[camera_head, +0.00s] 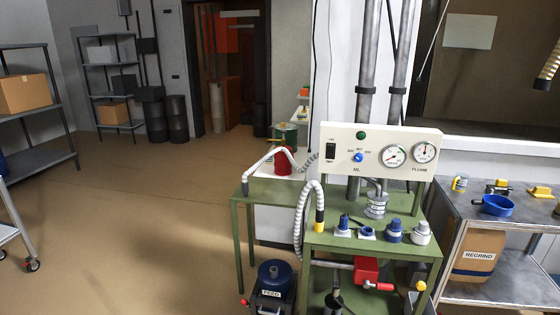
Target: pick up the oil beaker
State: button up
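No beaker is clearly marked as oil. On the green bench (312,239), a metal can with a label (376,207) stands under the gauge panel. My gripper is not in view.
A gauge panel (378,149) and metal pipes rise behind the green bench. A blue-lidded FEED bin (272,283) stands on the left. Brown floor (130,215) is open further left.

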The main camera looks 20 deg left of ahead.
aim_at(270, 161)
jog(key=i+j+u, duration=1.5)
jog(key=u, duration=0.2)
jog(key=i+u, duration=0.8)
jog(key=i, duration=0.15)
jog(key=i+z, duration=0.7)
jog(key=i, duration=0.25)
jog(key=i+j+z, duration=0.35)
jog(key=i+l+z, duration=0.2)
jog(key=i+z, duration=0.6)
jog(key=i, duration=0.15)
jog(key=i+z, duration=0.45)
jog(key=i+j+z, duration=0.4)
jog(key=i+l+z, duration=0.1)
jog(key=i+z, duration=0.15)
jog(key=i, duration=0.7)
